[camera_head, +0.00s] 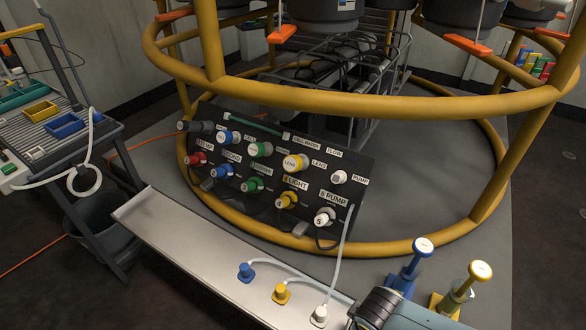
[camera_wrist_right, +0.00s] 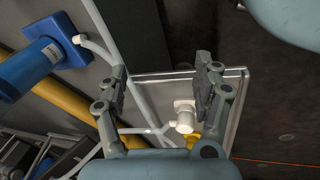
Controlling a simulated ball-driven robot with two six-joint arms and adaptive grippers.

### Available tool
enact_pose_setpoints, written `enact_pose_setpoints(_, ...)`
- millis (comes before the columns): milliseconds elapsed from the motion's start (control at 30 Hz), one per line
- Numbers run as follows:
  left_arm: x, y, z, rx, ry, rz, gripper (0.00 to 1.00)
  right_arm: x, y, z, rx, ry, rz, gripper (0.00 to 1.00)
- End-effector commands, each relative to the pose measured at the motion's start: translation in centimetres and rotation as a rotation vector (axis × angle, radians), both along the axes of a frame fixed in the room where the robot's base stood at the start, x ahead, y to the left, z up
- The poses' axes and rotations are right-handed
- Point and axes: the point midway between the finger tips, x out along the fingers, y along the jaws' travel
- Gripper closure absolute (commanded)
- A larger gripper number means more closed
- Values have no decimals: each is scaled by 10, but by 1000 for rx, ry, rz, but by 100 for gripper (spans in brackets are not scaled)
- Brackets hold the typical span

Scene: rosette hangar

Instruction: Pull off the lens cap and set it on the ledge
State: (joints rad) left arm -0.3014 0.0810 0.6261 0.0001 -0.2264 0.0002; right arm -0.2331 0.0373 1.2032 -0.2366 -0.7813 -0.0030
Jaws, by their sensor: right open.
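The lens cap appears to be the yellow round cap (camera_head: 295,162) in the upper row of the dark slanted panel (camera_head: 225,192), beside the LENS label. It sits on its port. The ledge (camera_head: 190,240) is the long pale metal shelf in front of the panel. My right gripper (camera_wrist_right: 162,85) is open and empty in the right wrist view. A white plug (camera_wrist_right: 184,117) and the ledge's end (camera_wrist_right: 232,110) show beyond its fingers. The lens cap cannot be made out in that view. My left gripper is not in view.
Blue (camera_head: 246,272), yellow (camera_head: 281,293) and white (camera_head: 319,315) corded plugs stand on the ledge's right part; its left part is bare. A yellow ring frame (camera_head: 350,104) surrounds the panel. Blue (camera_head: 412,265) and yellow (camera_head: 465,288) posts stand right. A cart (camera_head: 60,125) stands left.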

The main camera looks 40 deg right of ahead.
Motion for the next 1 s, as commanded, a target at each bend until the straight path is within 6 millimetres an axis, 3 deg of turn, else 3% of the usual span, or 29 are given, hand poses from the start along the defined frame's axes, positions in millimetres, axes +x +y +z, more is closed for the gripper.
enact_pose_setpoints(367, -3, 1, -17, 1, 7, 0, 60, 171, -6, 72, -317, -53, 115, 33)
enact_pose_setpoints(500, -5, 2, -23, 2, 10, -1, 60, 247, -6, 125, -499, -83, 152, 33)
enact_pose_setpoints(600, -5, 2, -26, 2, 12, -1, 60, 287, -5, 164, -611, -103, 161, 33)
enact_pose_setpoints(800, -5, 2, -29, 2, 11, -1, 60, 331, -2, 219, -750, -132, 161, 33)
enact_pose_setpoints(1000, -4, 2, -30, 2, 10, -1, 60, 340, -1, 233, -786, -139, 158, 33)
